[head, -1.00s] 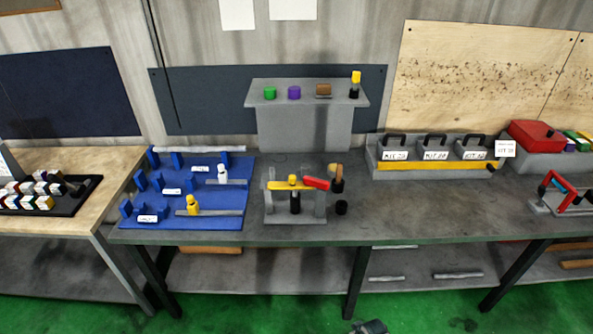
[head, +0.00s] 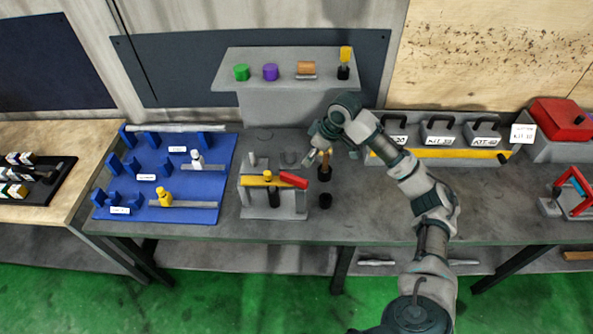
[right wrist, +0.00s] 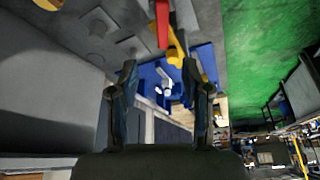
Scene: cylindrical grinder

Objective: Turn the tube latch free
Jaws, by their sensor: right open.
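The latch is a yellow bar (head: 258,180) with a red handle (head: 293,180) at its right end, lying across a grey fixture (head: 274,206) on the bench. In the right wrist view, the red handle (right wrist: 162,20) and the yellow bar (right wrist: 178,45) lie beyond the fingers (right wrist: 160,75), at the top. My left gripper is out of view.
A blue board (head: 190,178) with tubes lies left. A raised grey shelf (head: 285,82) stands behind; kit boxes (head: 440,132) stand right.

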